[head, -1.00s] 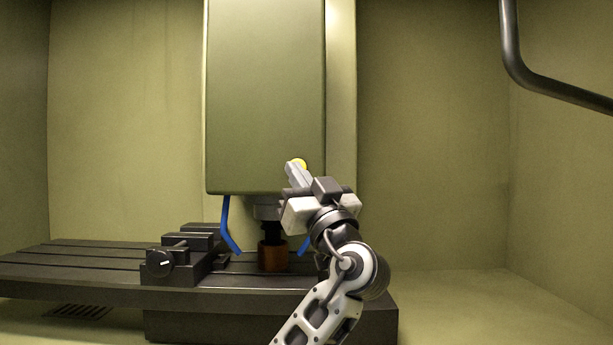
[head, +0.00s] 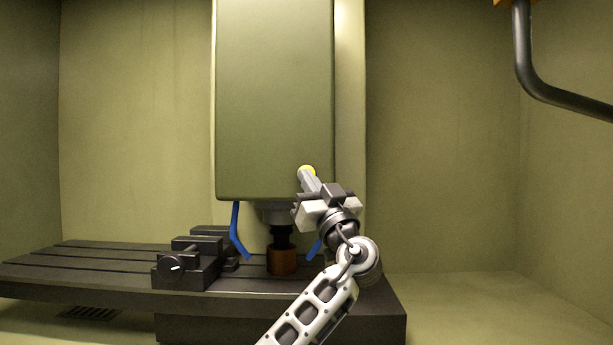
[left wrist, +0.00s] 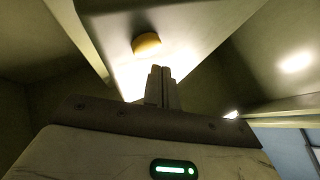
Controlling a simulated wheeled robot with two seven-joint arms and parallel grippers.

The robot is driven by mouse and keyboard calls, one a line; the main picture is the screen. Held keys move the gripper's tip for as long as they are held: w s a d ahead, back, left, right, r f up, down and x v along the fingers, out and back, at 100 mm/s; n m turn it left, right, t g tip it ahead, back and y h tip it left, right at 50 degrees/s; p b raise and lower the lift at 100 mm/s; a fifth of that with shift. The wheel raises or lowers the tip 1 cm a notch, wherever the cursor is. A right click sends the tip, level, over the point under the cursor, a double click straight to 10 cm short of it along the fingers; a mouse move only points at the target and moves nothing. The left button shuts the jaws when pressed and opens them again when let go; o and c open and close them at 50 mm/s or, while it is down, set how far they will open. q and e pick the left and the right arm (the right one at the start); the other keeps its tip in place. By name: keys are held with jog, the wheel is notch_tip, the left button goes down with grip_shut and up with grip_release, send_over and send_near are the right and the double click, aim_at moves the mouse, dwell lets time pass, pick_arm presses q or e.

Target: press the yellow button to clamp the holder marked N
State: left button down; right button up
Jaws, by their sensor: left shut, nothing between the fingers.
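The yellow button (head: 306,170) is on the lower right of the green spindle housing's front face. It also shows in the left wrist view (left wrist: 147,44), just beyond the fingertips. My left gripper (head: 308,180) is shut and empty, its fingertips at the lower edge of the button in the head view. In the left wrist view a small gap shows between the fingertips (left wrist: 160,70) and the button; I cannot tell whether they touch. The brown holder (head: 282,261) sits below the dark spindle nose (head: 280,236). No N mark is readable on it. My right gripper is not in view.
The green housing (head: 272,90) hangs over a slotted dark table (head: 90,262). A dark vise (head: 190,262) stands left of the holder. Blue nozzles (head: 238,232) flank the spindle. A dark bent pipe (head: 530,60) is at upper right. The right side is open.

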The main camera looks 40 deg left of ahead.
pick_arm(q)
jog(key=shift+w+a, duration=0.2)
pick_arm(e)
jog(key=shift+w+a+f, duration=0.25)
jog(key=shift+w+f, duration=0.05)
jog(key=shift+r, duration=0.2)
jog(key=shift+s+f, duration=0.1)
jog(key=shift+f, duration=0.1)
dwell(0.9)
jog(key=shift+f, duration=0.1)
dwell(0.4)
pick_arm(q)
jog(key=shift+w+a+b, duration=0.25)
jog(key=shift+w+b, duration=0.05)
jog(key=shift+b, duration=0.25)
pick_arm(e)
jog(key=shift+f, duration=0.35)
